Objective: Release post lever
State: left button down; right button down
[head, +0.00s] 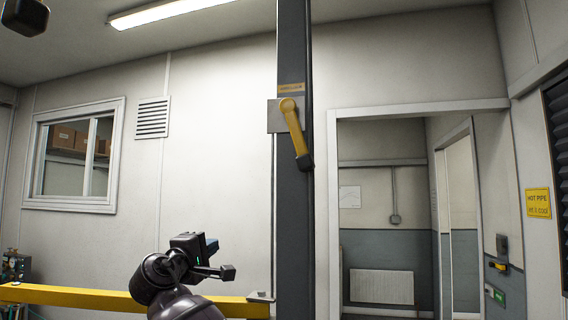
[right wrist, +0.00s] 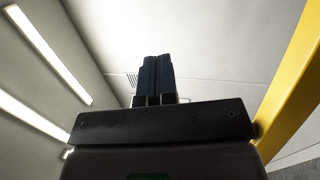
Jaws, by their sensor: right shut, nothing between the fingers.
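The post lever (head: 293,128) is yellow with a dark grip at its lower end. It is mounted on a grey plate on the dark post (head: 295,220) and hangs down, tilted slightly to the right. My right gripper (head: 222,258) is below and left of the lever in the head view, apart from it. In the right wrist view its dark fingers (right wrist: 153,80) are together with nothing between them. The lever does not show in the right wrist view. My left gripper cannot be made out.
A yellow rail (head: 75,298) runs left of the post at low height; a yellow bar (right wrist: 292,80) shows in the right wrist view. A doorway (head: 400,220) opens right of the post. A yellow sign (head: 538,203) hangs on the right wall. The wall area left of the lever is clear.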

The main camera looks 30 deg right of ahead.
pick_arm(q)
jog(key=shift+s+r+p, duration=0.25)
jog(key=shift+r+p, duration=0.1)
pick_arm(e)
jog(key=s+r+m+g+h, duration=0.2)
jog(key=s+r+m+g, duration=0.1)
jog(key=s+r+g, duration=0.2)
jog(key=s+r+m+g+h, duration=0.1)
jog(key=s+r+m+g, duration=0.2)
jog(key=r+g, duration=0.5)
jog(key=shift+s+a+r+h, duration=0.3)
jog(key=shift+s+r+h, duration=0.1)
jog(key=shift+s+r, duration=0.4)
jog(key=shift+f, duration=0.1)
